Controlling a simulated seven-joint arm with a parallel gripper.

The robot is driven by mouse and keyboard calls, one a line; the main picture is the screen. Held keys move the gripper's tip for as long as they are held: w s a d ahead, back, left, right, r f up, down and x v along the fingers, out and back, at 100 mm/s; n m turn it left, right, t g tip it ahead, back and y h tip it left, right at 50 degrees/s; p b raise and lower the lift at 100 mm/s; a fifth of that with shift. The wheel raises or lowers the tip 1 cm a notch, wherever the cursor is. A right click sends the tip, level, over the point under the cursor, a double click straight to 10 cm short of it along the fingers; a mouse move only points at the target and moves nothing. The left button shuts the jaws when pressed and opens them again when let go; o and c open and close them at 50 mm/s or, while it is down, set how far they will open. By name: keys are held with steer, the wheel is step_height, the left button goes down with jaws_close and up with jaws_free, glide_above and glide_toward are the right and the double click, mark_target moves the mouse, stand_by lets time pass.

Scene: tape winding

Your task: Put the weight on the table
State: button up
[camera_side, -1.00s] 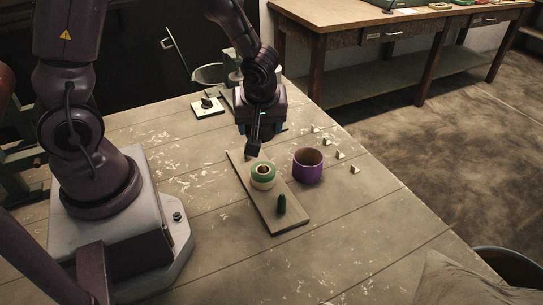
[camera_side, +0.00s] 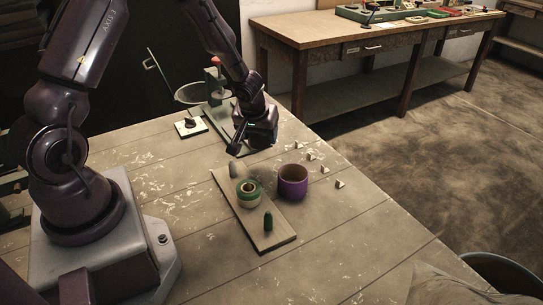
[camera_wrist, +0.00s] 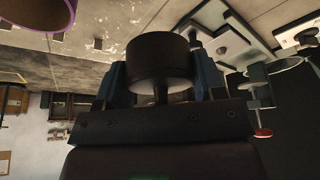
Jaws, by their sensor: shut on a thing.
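My gripper (camera_wrist: 160,78) is shut on the weight (camera_wrist: 160,58), a dark cylinder with a narrow stem, seen between the bluish fingers in the wrist view. In the side view my gripper (camera_side: 246,138) is tilted, with the dark weight (camera_side: 235,148) at its left end. The weight is held above the table (camera_side: 335,225), beyond the far end of a wooden board. Its exact height over the table cannot be told.
The wooden board (camera_side: 278,237) bears a green and cream tape roll (camera_side: 249,193), a pale rounded post (camera_side: 237,170) and a small dark-green piece (camera_side: 268,222). A purple cup (camera_side: 292,182) stands to the right. A green-based device (camera_side: 216,90) stands behind my gripper. The front table is clear.

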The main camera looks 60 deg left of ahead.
glide_above(272, 159)
steer(key=s, duration=0.1)
steer(key=f, duration=0.5)
steer(key=shift+d+f, duration=0.1)
steer(key=shift+d, duration=0.3)
steer(key=shift+w+f, duration=0.15)
steer(key=shift+f, duration=1.5)
steer(key=shift+f, duration=0.2)
steer(key=o, duration=0.9)
